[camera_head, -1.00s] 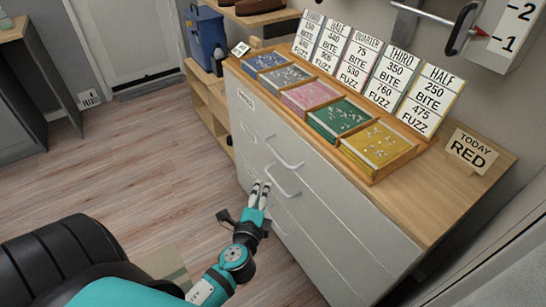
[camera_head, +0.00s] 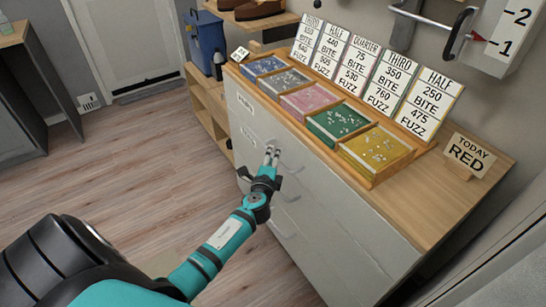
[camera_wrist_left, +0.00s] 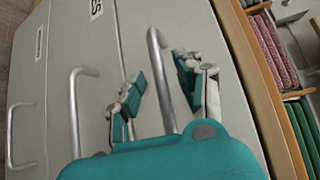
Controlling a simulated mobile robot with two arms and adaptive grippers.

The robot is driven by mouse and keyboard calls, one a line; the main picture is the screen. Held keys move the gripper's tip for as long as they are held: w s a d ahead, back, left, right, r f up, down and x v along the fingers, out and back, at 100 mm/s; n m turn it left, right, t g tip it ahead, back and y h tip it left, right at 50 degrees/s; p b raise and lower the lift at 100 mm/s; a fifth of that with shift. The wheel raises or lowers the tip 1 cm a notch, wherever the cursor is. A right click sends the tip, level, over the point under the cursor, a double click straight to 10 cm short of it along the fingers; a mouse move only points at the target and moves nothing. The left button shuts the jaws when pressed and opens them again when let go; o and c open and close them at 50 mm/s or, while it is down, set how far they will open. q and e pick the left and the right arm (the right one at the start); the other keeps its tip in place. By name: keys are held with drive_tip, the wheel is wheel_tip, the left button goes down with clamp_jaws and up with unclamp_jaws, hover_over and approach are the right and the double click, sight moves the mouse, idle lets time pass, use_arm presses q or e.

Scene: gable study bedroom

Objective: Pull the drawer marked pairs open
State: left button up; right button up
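A pale grey chest of drawers (camera_head: 330,215) with bar handles stands under a wooden top. My left gripper (camera_head: 271,153) is in front of its upper front, by the top drawer's handle (camera_head: 290,158). In the left wrist view my left gripper (camera_wrist_left: 158,88) is open, and the top handle (camera_wrist_left: 155,45) shows between its fingers. I cannot tell whether they touch it. A lower handle (camera_wrist_left: 75,100) and another (camera_wrist_left: 12,140) show to the left. A label (camera_wrist_left: 96,8) ending in "ES" is cut off; the upper label (camera_head: 245,103) is too small to read. The drawers look shut. My right gripper is out of view.
Several coloured trays (camera_head: 340,121) and number cards (camera_head: 390,75) stand on the wooden top, with a "TODAY RED" sign (camera_head: 467,155) at right. Wood floor (camera_head: 130,170) is clear left of the chest.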

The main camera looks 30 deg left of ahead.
use_arm(q)
drive_tip(key=shift+w+a, duration=0.2)
drive_tip(key=shift+w, duration=0.15)
drive_tip(key=shift+c, duration=0.2)
clamp_jaws()
drive_tip(key=shift+f, duration=0.1)
drive_tip(key=shift+d, duration=0.1)
